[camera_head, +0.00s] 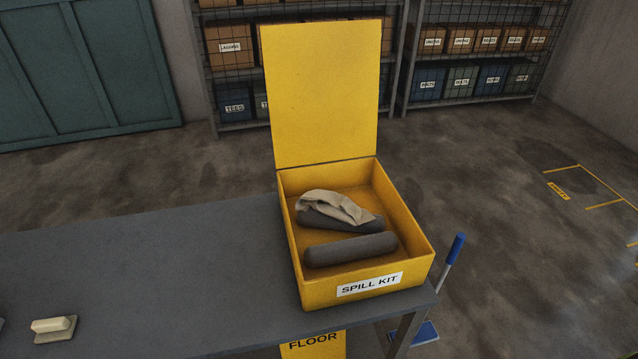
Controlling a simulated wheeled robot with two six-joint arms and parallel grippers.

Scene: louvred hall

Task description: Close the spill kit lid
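The yellow spill kit box (316,295) stands on the right end of the grey table, with a white "SPILL KIT" label on its front. Its yellow lid (322,95) is open and stands about upright at the box's back edge. Inside lie a dark grey roll (350,249) near the front and a crumpled beige cloth (335,205) on top of another dark grey piece (330,224). Neither of my grippers shows in the head view.
The grey table (150,260) is mostly bare left of the box. A small cream-and-grey object (54,326) lies at its front left. A blue-handled tool (453,252) leans by the table's right end. Shelves with bins (470,60) stand behind, across open floor.

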